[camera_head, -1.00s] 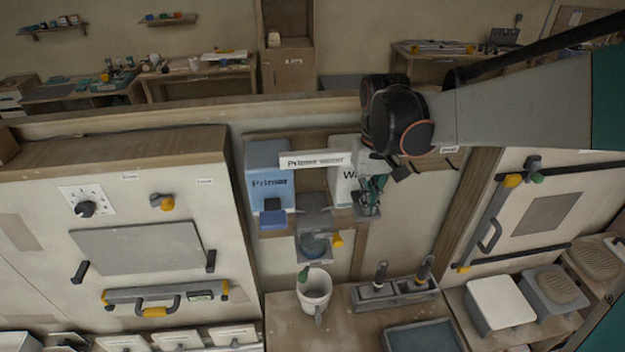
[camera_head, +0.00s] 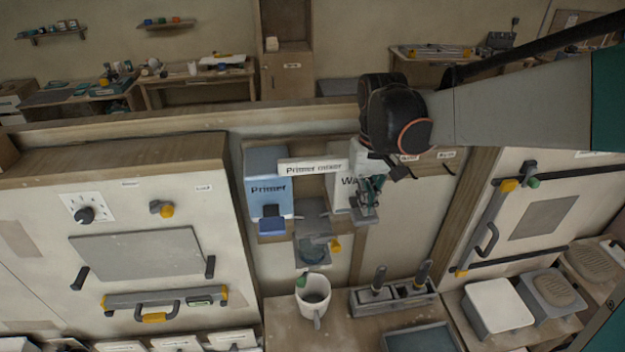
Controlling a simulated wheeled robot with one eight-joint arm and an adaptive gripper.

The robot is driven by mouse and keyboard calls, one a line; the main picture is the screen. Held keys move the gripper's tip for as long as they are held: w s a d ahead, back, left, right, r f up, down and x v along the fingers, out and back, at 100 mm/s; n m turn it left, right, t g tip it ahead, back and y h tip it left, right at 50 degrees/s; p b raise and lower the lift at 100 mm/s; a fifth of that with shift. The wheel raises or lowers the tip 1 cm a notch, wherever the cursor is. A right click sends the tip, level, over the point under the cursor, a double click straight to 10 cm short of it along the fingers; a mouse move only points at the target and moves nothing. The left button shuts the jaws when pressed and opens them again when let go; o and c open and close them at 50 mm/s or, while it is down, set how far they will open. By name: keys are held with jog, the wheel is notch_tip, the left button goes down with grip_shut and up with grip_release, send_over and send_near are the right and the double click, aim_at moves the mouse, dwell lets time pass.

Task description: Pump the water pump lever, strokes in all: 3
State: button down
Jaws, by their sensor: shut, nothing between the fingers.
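The white water dispenser (camera_head: 340,190) hangs on the middle panel, its label partly hidden behind my gripper. Its grey pump lever (camera_head: 364,217) sticks out at its lower front. My gripper (camera_head: 368,198) points down with its fingers shut and empty, right over the lever. I cannot tell whether the fingertips touch it. My dark wrist covers the dispenser's upper right.
The blue primer dispenser (camera_head: 267,184) with its blue lever stands to the left. Between them is a grey mixer (camera_head: 312,222) with a yellow knob. A white bucket (camera_head: 314,298) stands below on the bench, beside a grey tool holder (camera_head: 395,296).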

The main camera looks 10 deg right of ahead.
jog(key=shift+s+a+f+b, duration=0.1)
jog(key=shift+s+f+b, duration=0.05)
jog(key=shift+f+b, duration=0.65)
jog(key=shift+s+a+f+b, duration=0.15)
jog(key=shift+f+b, duration=0.35)
jog(key=shift+f, duration=0.5)
jog(key=shift+r+p, duration=1.35)
jog(key=shift+r, duration=0.7)
jog(key=shift+f, duration=0.15)
jog(key=shift+r, duration=0.25)
jog(key=shift+r+p, duration=1.45)
jog(key=shift+r, duration=1)
jog(key=shift+w, duration=0.1)
jog(key=shift+d, duration=0.1)
